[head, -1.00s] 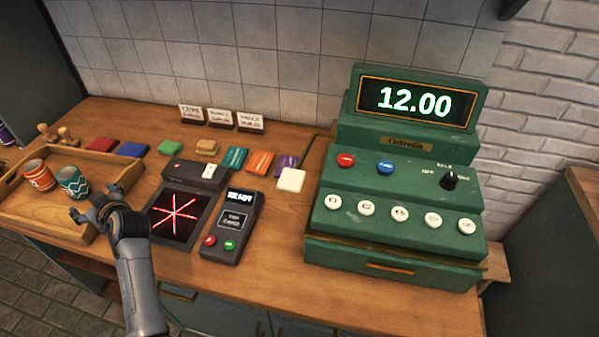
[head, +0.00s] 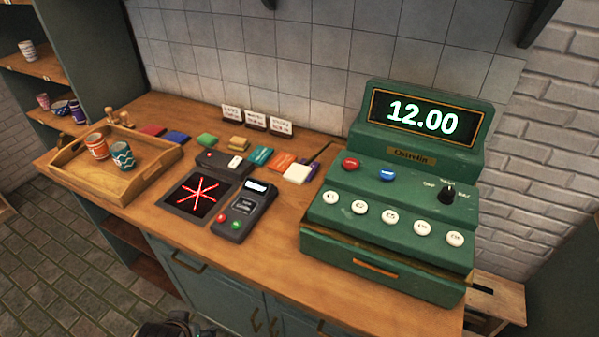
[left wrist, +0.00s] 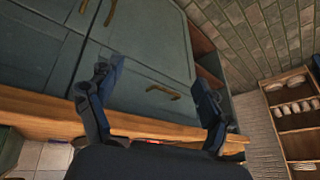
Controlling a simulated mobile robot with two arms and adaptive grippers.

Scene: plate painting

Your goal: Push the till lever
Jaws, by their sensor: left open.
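The green till (head: 390,225) stands at the right end of the counter and its display reads 12.00. A short dark bar (head: 482,289) sticks out low on its right side; it may be the lever, but it is too small to tell. A black knob (head: 447,194) sits on the upper right of its sloped face. My left gripper (left wrist: 156,75) is open and empty in the left wrist view, in front of the cabinet doors. In the head view only a dark part of my left arm shows at the bottom edge, far from the till. My right gripper is not seen.
A card terminal (head: 240,210), a black pad with a red star (head: 197,194) and coloured blocks lie left of the till. A wooden tray (head: 75,180) holds two cups. A wooden box (head: 505,300) stands right of the till. The counter's front strip is clear.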

